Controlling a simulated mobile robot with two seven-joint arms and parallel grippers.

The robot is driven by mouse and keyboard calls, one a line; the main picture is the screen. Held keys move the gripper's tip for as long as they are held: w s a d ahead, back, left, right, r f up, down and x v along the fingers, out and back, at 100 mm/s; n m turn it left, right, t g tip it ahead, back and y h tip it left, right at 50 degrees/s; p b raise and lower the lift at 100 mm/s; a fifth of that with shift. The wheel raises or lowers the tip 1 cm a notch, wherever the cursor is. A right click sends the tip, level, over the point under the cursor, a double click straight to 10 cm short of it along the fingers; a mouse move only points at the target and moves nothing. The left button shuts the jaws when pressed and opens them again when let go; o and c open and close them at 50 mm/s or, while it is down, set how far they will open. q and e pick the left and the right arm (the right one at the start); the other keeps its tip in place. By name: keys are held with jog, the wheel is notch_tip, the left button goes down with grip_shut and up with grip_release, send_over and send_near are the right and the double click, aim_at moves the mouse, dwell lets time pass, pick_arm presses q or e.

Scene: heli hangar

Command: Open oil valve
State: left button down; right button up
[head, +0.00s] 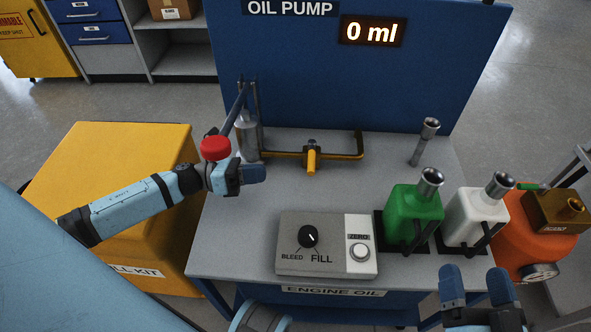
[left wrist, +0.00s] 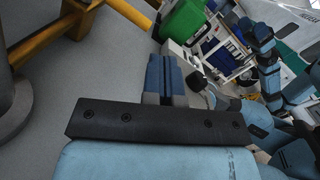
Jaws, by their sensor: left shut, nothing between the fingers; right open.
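The oil pump's yellow pipe (head: 345,156) runs low across the back of the bench, with a yellow spout (head: 311,161) and a dark fitting above it. The pipe shows at upper left in the left wrist view (left wrist: 35,47). A control box (head: 290,263) carries a black BLEED/FILL knob (head: 308,237). No part is labelled as the valve. My left gripper (head: 262,174) is shut and empty above the bench, left of the spout and apart from it; its fingers also show in the left wrist view (left wrist: 165,78). My right gripper (head: 478,284) is open and empty at the front right.
A blue lever (head: 237,110) with a red knob (head: 215,149) is close beside my left wrist. A green bottle (head: 414,215) and white bottle (head: 474,217) stand at right. The blue panel (head: 290,80) reads 0 ml. A yellow box (head: 120,150) stands left of the bench.

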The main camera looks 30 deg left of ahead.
pick_arm(q)
jog(key=a+m+g, duration=0.1)
jog(key=a+m, duration=0.1)
jog(key=a+m+g, duration=0.1)
jog(key=a+m, duration=0.1)
jog(key=w+a+f+m+g, duration=0.1)
jog(key=a+m, duration=0.1)
jog(key=shift+a+f+m+y, duration=0.1)
jog(key=shift+a+m+y, duration=0.05)
jog(key=shift+m+y, duration=0.2)
jog(key=b, duration=0.2)
send_near(312, 160)
jog(key=d+f, duration=0.1)
jog(key=s+f, duration=0.1)
jog(key=f, duration=0.1)
jog(key=shift+s+d, duration=0.1)
jog(key=shift+d, duration=0.3)
jog(key=d, duration=0.1)
jog(key=w+d, duration=0.1)
jog(key=d, duration=0.1)
jog(key=shift+w+d+r, duration=0.2)
jog(key=shift+w+r, duration=0.05)
jog(key=shift+w, duration=0.05)
jog(key=shift+w+d+r, duration=0.1)
jog(key=shift+w+d, duration=0.15)
jog(key=shift+d, duration=0.3)
pick_arm(e)
jog(key=shift+s+a+r+y, duration=0.15)
jog(key=shift+a+r+y, duration=0.2)
jog(key=shift+y, duration=0.15)
